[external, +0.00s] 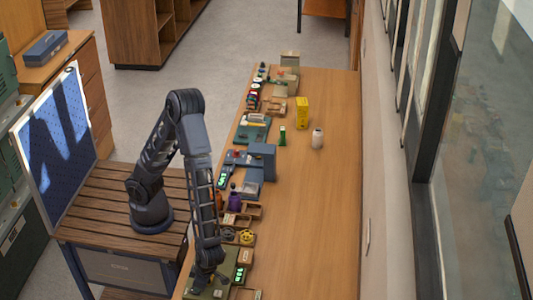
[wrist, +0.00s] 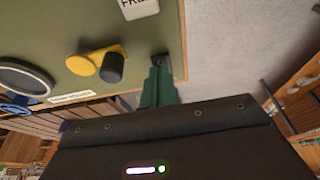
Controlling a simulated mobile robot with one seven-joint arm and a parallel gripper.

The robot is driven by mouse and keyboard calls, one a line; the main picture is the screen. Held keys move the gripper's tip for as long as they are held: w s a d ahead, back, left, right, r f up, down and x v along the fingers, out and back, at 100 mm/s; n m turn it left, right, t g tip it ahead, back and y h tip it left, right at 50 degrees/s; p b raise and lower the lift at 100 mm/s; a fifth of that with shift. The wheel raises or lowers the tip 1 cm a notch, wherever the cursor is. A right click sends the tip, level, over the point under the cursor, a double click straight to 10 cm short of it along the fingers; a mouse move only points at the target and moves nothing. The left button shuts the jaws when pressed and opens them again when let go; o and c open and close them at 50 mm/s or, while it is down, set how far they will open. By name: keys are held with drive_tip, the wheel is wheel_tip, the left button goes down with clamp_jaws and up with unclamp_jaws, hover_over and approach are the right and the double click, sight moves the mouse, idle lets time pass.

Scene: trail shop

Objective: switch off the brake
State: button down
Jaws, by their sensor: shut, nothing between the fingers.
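A green panel (wrist: 105,25) fills the upper left of the wrist view. A yellow lever (wrist: 95,60) with a black knob (wrist: 112,68) sits on it; I cannot tell whether this is the brake. My gripper (wrist: 160,68) is shut and empty, to the right of the knob and apart from it in the picture. Its tips are near the panel's edge; I cannot tell whether they touch it. In the external view my gripper (external: 203,279) is low over the green panel (external: 222,286) at the bottom of the counter, and the arm hides part of it.
A round dark-rimmed dial (wrist: 25,80) and a small white label (wrist: 72,97) are left of the lever. Yellow and dark wheels (external: 246,237), a purple item (external: 235,200) and a blue-grey machine (external: 262,160) line the counter.

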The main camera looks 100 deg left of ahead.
drive_tip(key=shift+s+r, duration=0.2)
drive_tip(key=shift+s, duration=0.4)
drive_tip(key=shift+r, duration=0.3)
drive_tip(key=w+v, duration=0.1)
drive_tip(key=v, duration=1.2)
drive_tip(key=shift+w+f, duration=0.2)
drive_tip(key=shift+w, duration=0.15)
